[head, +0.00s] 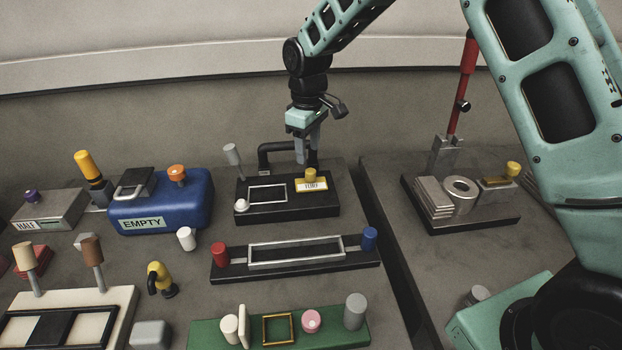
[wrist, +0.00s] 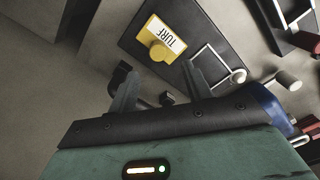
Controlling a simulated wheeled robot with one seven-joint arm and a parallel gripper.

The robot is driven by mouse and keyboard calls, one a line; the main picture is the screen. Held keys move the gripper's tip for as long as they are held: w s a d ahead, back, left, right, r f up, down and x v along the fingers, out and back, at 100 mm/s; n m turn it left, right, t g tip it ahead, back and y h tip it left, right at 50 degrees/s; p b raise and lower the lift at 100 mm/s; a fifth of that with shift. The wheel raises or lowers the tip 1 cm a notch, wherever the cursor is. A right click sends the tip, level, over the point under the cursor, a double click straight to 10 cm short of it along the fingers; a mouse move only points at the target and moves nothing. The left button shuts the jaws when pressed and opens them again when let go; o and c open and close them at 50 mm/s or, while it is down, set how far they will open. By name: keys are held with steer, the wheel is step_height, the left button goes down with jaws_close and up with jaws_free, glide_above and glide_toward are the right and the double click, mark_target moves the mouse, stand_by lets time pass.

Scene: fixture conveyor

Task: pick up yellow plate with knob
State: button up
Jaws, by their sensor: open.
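The yellow plate (head: 325,184) with a round yellow knob (head: 310,174) lies on a black fixture base, right of a white-outlined rectangle. My gripper (head: 307,158) is open and empty, just above and behind the plate in the head view. In the wrist view my gripper (wrist: 160,85) has its fingers spread below the knob in the picture, apart from it.
A black bent handle (head: 264,150) stands at the back of the black base (head: 285,212), close to my gripper. A grey lever (head: 232,153) rises at its left. A blue EMPTY box (head: 190,208) stands left. A rail fixture (head: 290,268) lies in front.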

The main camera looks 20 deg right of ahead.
mark_target(311, 170)
steer(key=shift+s+d+f+p, duration=0.1)
steer(key=shift+f+p, duration=0.2)
steer(key=shift+f, duration=0.95)
steer(key=shift+w+d+f+p, duration=0.15)
steer(key=shift+f+p, duration=0.2)
steer(key=shift+f, duration=0.9)
steer(key=shift+s+d+f+p, duration=0.15)
steer(key=shift+f+p, duration=0.15)
steer(key=shift+f, duration=0.95)
jaws_close()
